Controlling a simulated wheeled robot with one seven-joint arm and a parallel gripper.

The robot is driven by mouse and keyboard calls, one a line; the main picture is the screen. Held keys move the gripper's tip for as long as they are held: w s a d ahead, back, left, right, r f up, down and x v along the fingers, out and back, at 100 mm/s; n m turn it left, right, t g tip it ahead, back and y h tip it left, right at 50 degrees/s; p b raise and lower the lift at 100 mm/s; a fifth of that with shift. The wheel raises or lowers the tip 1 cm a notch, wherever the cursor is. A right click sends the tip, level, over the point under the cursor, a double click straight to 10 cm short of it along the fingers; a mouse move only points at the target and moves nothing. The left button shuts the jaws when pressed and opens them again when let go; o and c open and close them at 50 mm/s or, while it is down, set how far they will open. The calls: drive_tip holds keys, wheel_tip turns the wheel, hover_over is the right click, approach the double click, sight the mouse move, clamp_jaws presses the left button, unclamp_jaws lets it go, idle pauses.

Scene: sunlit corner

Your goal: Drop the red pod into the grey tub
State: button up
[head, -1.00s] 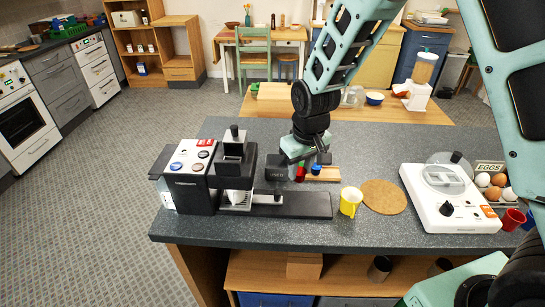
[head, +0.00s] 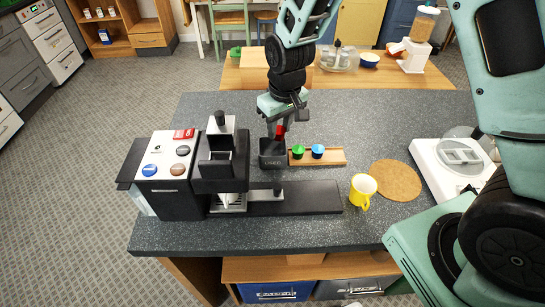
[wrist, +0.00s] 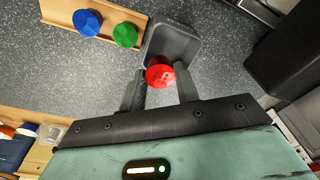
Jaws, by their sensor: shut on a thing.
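The red pod (head: 280,131) is between the fingers of my gripper (head: 279,127), which is shut on it. It also shows in the wrist view (wrist: 160,75), gripped between the two dark fingertips. The grey tub (head: 272,160), dark and marked USED, stands on the counter just right of the coffee machine. In the head view the pod is above the tub, near its far side. In the wrist view the pod overlaps the near rim of the tub (wrist: 187,46), whose visible inside looks empty. Part of the tub's rim is hidden by the pod.
A wooden holder (head: 335,161) with a green pod (head: 298,152) and a blue pod (head: 318,151) lies right of the tub. The coffee machine (head: 180,172) stands left. A yellow mug (head: 362,190) and a cork mat (head: 396,180) are to the right.

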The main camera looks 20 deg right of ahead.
drive_tip(key=shift+f+b, duration=0.85)
drive_tip(key=shift+f, duration=0.65)
drive_tip(key=o, duration=1)
drive_tip(key=r, duration=0.5)
drive_tip(key=s+r+b, duration=0.1)
drive_tip(key=r, duration=0.5)
drive_tip(key=s+r+b, duration=0.1)
drive_tip(key=r, duration=0.5)
drive_tip(key=shift+d+r, duration=0.2)
drive_tip(key=shift+d, duration=0.1)
